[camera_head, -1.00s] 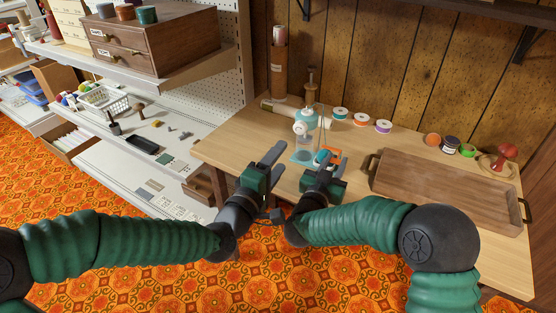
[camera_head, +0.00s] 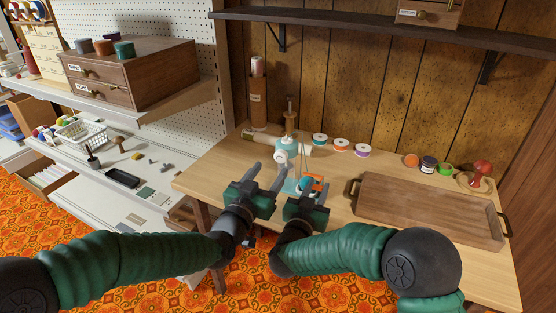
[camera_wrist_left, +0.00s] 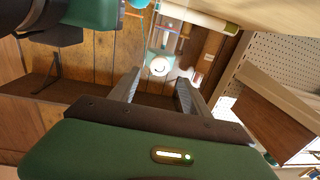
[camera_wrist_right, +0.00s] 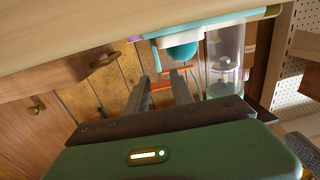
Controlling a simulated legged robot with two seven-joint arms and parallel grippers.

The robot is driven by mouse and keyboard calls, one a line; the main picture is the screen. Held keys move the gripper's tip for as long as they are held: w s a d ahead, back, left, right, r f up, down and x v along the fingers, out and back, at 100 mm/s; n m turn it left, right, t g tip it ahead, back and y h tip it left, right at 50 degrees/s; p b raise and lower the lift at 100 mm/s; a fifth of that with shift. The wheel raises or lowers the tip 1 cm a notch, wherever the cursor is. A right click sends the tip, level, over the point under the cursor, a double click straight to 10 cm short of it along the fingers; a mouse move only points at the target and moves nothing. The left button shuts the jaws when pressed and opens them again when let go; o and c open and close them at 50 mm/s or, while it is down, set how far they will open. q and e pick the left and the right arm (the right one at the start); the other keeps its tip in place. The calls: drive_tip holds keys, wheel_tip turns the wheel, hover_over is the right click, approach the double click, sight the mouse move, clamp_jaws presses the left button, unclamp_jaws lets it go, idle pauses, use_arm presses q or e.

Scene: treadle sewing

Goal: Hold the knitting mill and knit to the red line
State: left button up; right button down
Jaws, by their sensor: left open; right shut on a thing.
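My left gripper (camera_head: 268,173) is open and empty, just in front of and below the knob. My right gripper (camera_head: 314,183) is shut low on the mill, at its orange part, beside the teal base. In the right wrist view the clear tube (camera_wrist_right: 224,62) stands right of the fingers. I cannot make out the red line for certain.
A wooden tray (camera_head: 430,208) with dark handles covers the table's right. Yarn spools (camera_head: 341,145) and a red mushroom-shaped item (camera_head: 481,172) stand behind. A brown cylinder (camera_head: 258,105) stands behind the mill. A white shelf unit (camera_head: 110,180) is at left.

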sight(279, 158)
use_arm(q)
drive_tip(key=x, duration=0.6)
drive_tip(key=shift+w+d, duration=0.2)
drive_tip(key=shift+w, duration=0.15)
clamp_jaws()
drive_tip(key=shift+a+n, duration=0.1)
drive_tip(key=shift+n, duration=1.9)
